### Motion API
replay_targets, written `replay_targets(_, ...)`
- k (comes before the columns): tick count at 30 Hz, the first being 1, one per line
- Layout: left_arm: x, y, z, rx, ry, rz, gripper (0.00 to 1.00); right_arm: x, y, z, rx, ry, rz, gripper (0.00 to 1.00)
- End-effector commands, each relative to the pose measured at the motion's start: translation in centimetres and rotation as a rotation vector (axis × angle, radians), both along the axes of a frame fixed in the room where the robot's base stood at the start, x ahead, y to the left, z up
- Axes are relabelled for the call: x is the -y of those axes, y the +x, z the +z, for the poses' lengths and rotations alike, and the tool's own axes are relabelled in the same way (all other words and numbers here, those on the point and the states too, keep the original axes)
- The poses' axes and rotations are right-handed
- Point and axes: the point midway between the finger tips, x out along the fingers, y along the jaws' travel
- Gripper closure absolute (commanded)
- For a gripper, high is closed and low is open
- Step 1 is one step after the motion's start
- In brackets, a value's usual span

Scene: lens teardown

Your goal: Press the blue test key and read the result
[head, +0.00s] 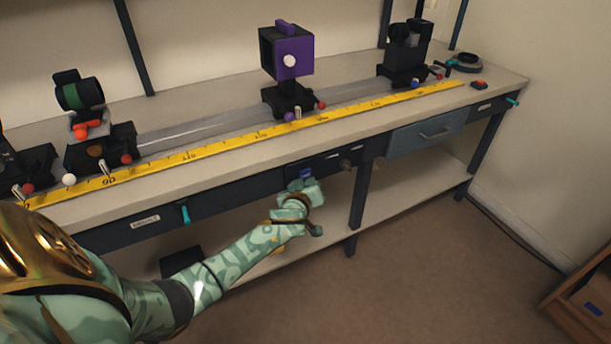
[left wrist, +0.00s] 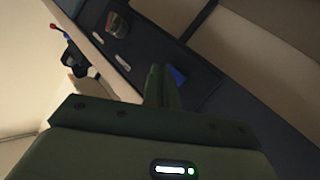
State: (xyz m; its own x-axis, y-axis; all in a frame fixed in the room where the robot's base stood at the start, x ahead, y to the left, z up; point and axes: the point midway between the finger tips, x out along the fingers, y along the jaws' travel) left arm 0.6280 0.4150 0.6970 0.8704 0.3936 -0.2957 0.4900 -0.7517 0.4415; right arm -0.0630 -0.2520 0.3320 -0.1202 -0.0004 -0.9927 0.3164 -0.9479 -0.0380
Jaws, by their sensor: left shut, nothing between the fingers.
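The blue test key (head: 306,173) is on a dark panel (head: 328,166) set in the bench's front edge. My left gripper (head: 307,183) is right at the key, its tips seeming just in front of it. In the left wrist view the shut fingers (left wrist: 159,84) point at the panel, with the blue key (left wrist: 179,76) just beside the tips. The fingers hold nothing. I cannot tell whether they touch the key or whether it is pushed in. No readable result shows. My right gripper is not in view.
A knob (head: 346,165) sits on the panel right of the key. A blue-grey drawer (head: 428,134) is farther right. A yellow ruler (head: 250,137), a rail and several optical mounts, including a purple one (head: 292,58), stand on the bench. A shelf (head: 400,195) lies below.

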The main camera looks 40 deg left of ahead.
Motion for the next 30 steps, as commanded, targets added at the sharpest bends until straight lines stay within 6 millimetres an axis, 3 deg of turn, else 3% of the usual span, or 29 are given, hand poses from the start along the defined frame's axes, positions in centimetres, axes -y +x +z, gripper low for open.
replay_targets(30,-1.1,0.4,0.0,0.0,0.0,0.0,1.0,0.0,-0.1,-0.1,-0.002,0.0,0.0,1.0)
